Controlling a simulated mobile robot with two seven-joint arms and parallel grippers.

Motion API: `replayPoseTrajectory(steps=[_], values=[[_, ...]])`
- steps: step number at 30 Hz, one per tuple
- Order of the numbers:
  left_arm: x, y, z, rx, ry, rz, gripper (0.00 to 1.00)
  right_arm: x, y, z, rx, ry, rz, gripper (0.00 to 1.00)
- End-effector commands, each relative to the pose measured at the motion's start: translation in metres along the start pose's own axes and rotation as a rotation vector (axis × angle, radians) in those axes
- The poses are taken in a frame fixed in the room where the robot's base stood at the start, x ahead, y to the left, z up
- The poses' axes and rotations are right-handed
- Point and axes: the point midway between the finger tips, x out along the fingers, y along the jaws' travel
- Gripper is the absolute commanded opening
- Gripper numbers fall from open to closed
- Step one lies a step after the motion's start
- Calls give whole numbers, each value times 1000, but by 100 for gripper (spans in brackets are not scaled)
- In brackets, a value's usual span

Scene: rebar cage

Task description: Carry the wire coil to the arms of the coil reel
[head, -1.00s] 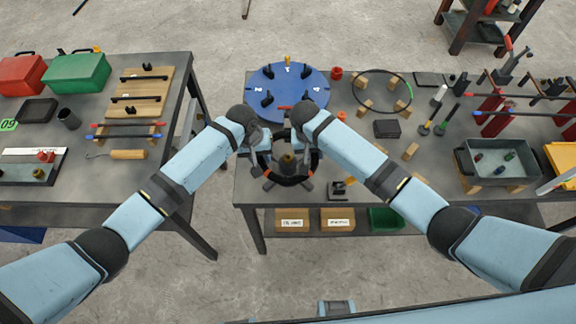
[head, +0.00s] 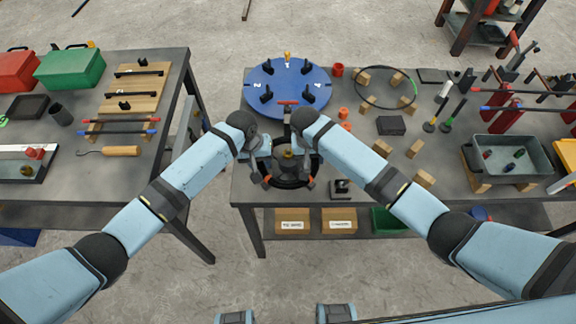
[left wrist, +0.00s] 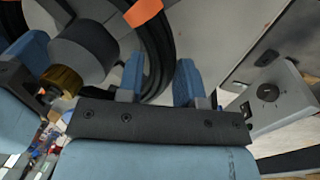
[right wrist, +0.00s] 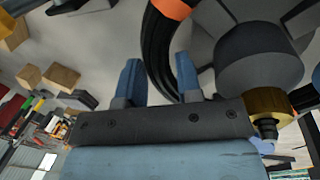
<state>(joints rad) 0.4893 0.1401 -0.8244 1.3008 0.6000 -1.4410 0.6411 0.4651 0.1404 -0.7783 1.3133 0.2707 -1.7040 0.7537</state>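The wire coil (head: 290,182) is a black ring with orange bands, at the front edge of the middle table. It encircles the grey, brass-topped hub of the coil reel (head: 288,154). Whether it rests on the reel's arms is hidden. My left gripper (head: 266,177) is at the coil's left side and my right gripper (head: 310,177) at its right side. In the left wrist view the coil (left wrist: 157,45) passes between the two blue fingers; in the right wrist view the coil (right wrist: 160,50) does too.
A blue turntable (head: 312,77) with black clamps stands behind the reel. A thin black hoop (head: 385,105) lies among wooden blocks to the right. A grey bin (head: 510,157) stands farther right. A second table (head: 60,190) is at left, across a gap.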

Motion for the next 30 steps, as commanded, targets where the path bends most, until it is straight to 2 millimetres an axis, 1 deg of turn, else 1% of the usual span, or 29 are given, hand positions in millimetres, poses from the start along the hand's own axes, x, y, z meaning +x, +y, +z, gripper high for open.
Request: replayPoseTrajectory(steps=[1, 2, 3, 11, 14, 17, 24, 27, 30], values=[[3, -3, 3, -1, -9, -8, 43, -1, 6, -4, 9, 5, 6, 43], [3, -3, 3, -1, -9, -7, 50, -1, 5, -4, 8, 4, 6, 50], [2, -3, 3, -2, -8, -6, 55, -1, 5, -3, 7, 3, 5, 54], [0, -1, 1, -2, -2, -2, 55, -1, 1, -1, 0, 0, 1, 54], [-6, 0, 0, -2, 0, 0, 55, -1, 1, 0, -1, -1, 0, 54], [-20, 0, 0, -1, 1, 0, 55, -1, 0, 0, -2, -1, 0, 54], [-72, 0, 0, -1, 1, 0, 55, -1, 0, 1, -3, -2, -1, 54], [-91, -1, 0, -1, 1, -2, 55, -1, 0, 1, -3, -2, -1, 54], [-105, -1, 1, -2, -1, -3, 55, -1, 0, 1, -3, -2, -1, 54]])
